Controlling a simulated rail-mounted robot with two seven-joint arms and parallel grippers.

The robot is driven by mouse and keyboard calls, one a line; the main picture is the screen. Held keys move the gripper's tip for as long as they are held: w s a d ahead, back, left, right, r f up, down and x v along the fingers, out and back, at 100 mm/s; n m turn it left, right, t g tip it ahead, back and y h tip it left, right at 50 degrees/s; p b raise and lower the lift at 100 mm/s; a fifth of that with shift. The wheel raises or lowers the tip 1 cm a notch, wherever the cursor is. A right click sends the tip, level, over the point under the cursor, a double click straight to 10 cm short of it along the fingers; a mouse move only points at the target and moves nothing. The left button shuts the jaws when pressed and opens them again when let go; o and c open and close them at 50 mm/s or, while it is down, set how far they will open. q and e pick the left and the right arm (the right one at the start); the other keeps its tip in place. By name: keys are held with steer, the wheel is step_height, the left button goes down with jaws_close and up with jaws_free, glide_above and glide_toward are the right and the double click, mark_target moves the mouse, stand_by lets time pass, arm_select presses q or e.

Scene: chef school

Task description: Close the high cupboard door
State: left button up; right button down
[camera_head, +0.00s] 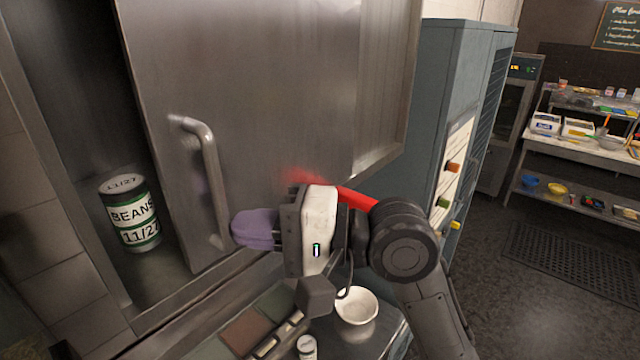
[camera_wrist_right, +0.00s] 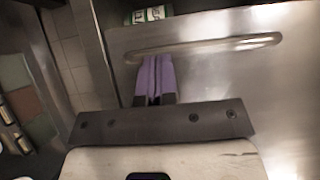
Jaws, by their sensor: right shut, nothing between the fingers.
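The high cupboard door (camera_head: 275,90) is a brushed steel panel. It stands partly open, with a gap on its left showing the dark inside. Its bar handle (camera_head: 208,170) runs near the door's left edge, and the handle also crosses the right wrist view (camera_wrist_right: 205,47). My right gripper (camera_head: 240,228) has purple fingers, shut and empty, beside the handle's lower end in front of the door. In the right wrist view the fingers (camera_wrist_right: 154,75) reach up to the handle bar; I cannot tell whether they touch it. My left gripper is not in view.
A beans can (camera_head: 132,215) stands inside the cupboard behind the gap. Below are a white bowl (camera_head: 356,306) and coloured boards (camera_head: 246,328) on a counter. A blue-grey cabinet (camera_head: 450,110) stands to the right, with open floor (camera_head: 530,300) beyond it.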

steer(key=s+a+p, duration=0.2)
steer(key=s+a, duration=0.3)
steer(key=s, duration=0.1)
steer(key=shift+a, duration=0.35)
